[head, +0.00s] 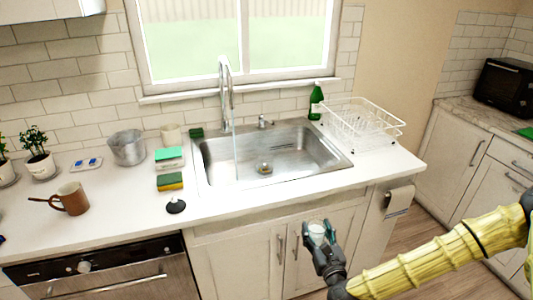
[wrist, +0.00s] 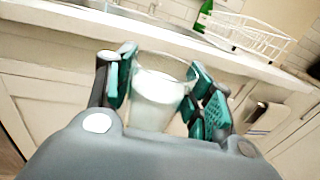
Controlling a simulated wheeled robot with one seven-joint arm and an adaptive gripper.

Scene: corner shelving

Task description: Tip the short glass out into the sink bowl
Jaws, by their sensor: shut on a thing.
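My gripper (head: 318,238) is shut on the short glass (head: 317,232), low in front of the cabinet doors and below the counter edge. In the wrist view the short glass (wrist: 156,100) sits between the teal finger pads of my gripper (wrist: 160,95), roughly upright with a slight tilt in the picture. It holds something whitish with its top below the rim. The sink bowl (head: 215,160) is a steel basin set in the counter, behind and above my gripper. A thin stream of water seems to fall from the tap (head: 225,95) into it.
A wire dish rack (head: 362,122) and green bottle (head: 316,102) stand right of the sink. Sponges (head: 170,181), a black stopper-like object (head: 175,206), a metal pot (head: 127,148) and a brown mug (head: 72,198) are to the left. The counter's front edge lies between gripper and sink.

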